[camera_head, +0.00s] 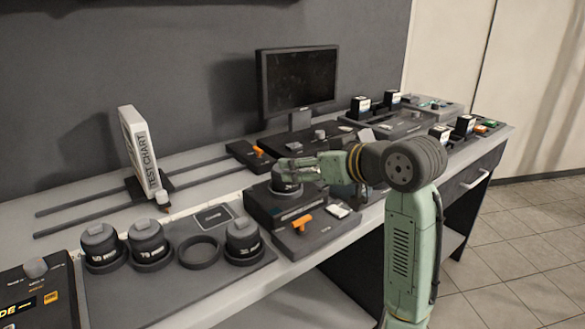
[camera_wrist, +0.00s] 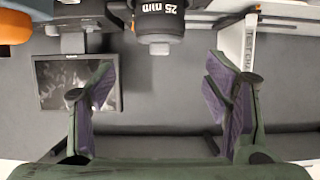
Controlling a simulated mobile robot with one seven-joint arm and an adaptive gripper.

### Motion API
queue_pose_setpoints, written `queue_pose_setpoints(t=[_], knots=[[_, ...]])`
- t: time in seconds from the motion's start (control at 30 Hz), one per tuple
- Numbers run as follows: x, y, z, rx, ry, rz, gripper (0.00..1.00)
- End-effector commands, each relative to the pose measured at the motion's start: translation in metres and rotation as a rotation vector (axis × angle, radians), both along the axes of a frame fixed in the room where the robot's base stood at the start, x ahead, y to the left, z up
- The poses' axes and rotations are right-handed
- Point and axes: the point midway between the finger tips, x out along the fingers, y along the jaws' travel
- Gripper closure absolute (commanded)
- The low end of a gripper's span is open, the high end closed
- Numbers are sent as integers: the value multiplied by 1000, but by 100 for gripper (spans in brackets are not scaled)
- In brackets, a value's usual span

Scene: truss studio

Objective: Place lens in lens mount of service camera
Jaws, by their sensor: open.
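The lens (camera_head: 287,178), a dark cylinder, stands upright on the dark box-shaped service camera (camera_head: 268,209), where the mount is. The lens hides the mount, and I cannot tell if it is fully seated. In the wrist view the lens (camera_wrist: 160,24), marked "25 mm", shows at the top centre, beyond the gap between my fingers. My gripper (camera_head: 308,169) is close beside the lens, on its right in the head view. In the wrist view my gripper (camera_wrist: 158,84) is open, its purple-padded fingers wide apart with nothing between them.
A tray (camera_head: 150,302) holds several upright lenses (camera_head: 148,243) and an empty ring (camera_head: 200,252). An orange lever (camera_head: 302,222) sits in front of the service camera. A test chart (camera_head: 140,150) stands on rails at left. A monitor (camera_head: 298,80) stands behind.

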Motion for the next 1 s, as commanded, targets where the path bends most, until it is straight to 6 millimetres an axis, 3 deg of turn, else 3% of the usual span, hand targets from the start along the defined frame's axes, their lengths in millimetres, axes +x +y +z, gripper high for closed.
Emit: queue_pose_setpoints(t=[0.3,1.0], knots=[[-26,-19,13,-1,1,0,30],[-27,-19,14,0,1,1,30]])
